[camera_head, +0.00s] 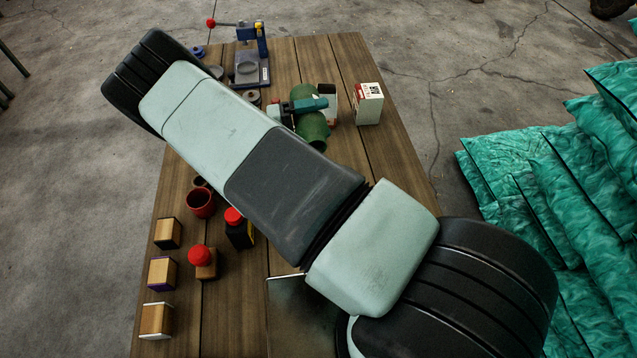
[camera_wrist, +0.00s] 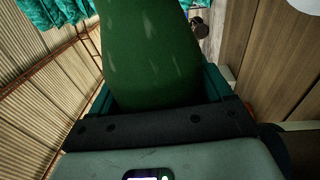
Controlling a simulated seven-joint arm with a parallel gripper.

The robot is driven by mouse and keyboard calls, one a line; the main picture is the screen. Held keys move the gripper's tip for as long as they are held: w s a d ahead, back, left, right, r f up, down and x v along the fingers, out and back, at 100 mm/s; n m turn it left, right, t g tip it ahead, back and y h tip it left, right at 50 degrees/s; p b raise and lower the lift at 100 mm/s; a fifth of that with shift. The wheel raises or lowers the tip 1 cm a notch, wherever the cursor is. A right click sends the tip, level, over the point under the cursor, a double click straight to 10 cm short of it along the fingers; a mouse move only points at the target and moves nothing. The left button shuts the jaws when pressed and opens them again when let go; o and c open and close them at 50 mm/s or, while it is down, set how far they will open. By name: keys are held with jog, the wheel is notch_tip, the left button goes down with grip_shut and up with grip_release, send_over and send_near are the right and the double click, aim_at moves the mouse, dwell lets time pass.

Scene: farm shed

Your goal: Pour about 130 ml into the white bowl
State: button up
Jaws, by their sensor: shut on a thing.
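My gripper (camera_head: 303,106) is beyond my forearm in the head view, with its teal fingers shut across a dark green bottle-like vessel (camera_head: 313,129). Green shows on both sides of the fingers. The wrist view shows the vessel (camera_wrist: 150,50) large between the teal fingers (camera_wrist: 158,100); its far end runs out of the frame, and I cannot see its contents or any flow. I cannot make out the white bowl in the head view; my arm covers much of the table. A pale rounded edge (camera_wrist: 305,4) at the wrist view's top right may be the bowl, but I cannot tell.
On the wooden table (camera_head: 187,305), a white-and-red box (camera_head: 368,104) stands right of the vessel and a blue-grey press (camera_head: 250,62) stands behind. A red cup (camera_head: 200,202), red-topped items (camera_head: 203,262) and several wooden blocks (camera_head: 161,273) stand at left. Teal sacks (camera_head: 550,200) lie right.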

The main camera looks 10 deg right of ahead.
jog(key=shift+w, duration=0.35)
dwell(0.3)
jog(key=shift+m, duration=0.7)
dwell(1.2)
jog(key=shift+w+n, duration=0.2)
jog(key=shift+n, duration=0.7)
jog(key=n, duration=0.1)
jog(key=w+r+n, duration=0.1)
jog(key=shift+w+n, duration=0.25)
jog(key=shift+n, duration=0.15)
jog(key=shift+s+r+n, duration=0.15)
jog(key=shift+n, duration=0.25)
jog(key=shift+r, duration=0.1)
dwell(0.4)
